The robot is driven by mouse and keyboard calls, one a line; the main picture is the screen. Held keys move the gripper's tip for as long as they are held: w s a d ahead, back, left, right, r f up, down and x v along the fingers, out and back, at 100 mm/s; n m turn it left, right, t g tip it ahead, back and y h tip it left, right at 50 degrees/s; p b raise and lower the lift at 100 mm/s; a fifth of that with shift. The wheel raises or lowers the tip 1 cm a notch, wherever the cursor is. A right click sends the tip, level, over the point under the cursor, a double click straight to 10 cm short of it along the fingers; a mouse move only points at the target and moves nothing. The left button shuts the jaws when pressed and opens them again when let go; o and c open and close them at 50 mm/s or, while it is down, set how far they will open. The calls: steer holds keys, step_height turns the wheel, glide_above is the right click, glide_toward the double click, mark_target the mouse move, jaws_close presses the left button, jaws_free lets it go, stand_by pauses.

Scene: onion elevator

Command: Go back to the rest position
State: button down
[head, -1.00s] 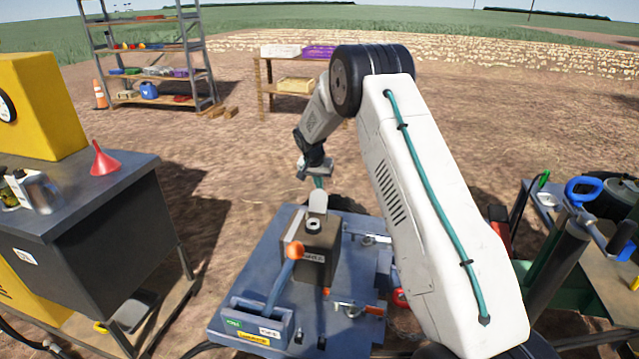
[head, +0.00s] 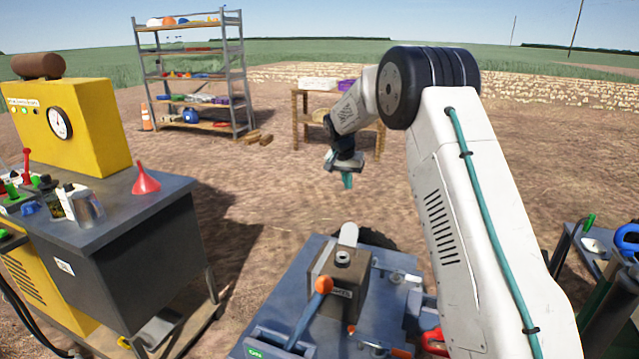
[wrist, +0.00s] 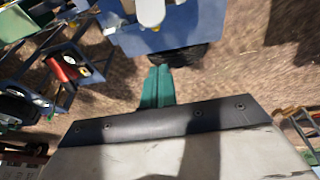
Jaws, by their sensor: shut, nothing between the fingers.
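My gripper (head: 347,181) hangs at the end of my white arm, above the ground and beyond the far edge of the blue-grey machine (head: 290,275). Its teal fingers are together and hold nothing; they also show in the wrist view (wrist: 157,87). The machine carries a brown block (head: 338,268) with a grey rounded piece on it and a lever with an orange knob (head: 324,285). My gripper is apart from all of these. The lower front of the machine is cut off by the picture edge.
A grey bench (head: 95,215) with a red funnel (head: 145,178) and a yellow box with a dial (head: 75,125) stands at left. A metal shelf (head: 190,75) and a wooden table (head: 300,130) stand behind. Another bench with tools is at right. Open dirt lies between.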

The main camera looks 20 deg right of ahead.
steer(key=s+a+r+n+y, duration=0.1)
steer(key=s+a+r+n, duration=0.2)
steer(key=s, duration=1.5)
steer(key=s+a+r+n, duration=0.3)
steer(key=s+a+r, duration=0.2)
steer(key=s, duration=1.3)
steer(key=s+a+r+n+y, duration=0.1)
steer(key=s+a+r, duration=0.4)
steer(key=s, duration=1.3)
steer(key=a+n, duration=0.1)
steer(key=a, duration=0.2)
steer(key=shift+s+a+n+y, duration=0.2)
steer(key=shift+n+y, duration=0.1)
steer(key=shift+n, duration=0.1)
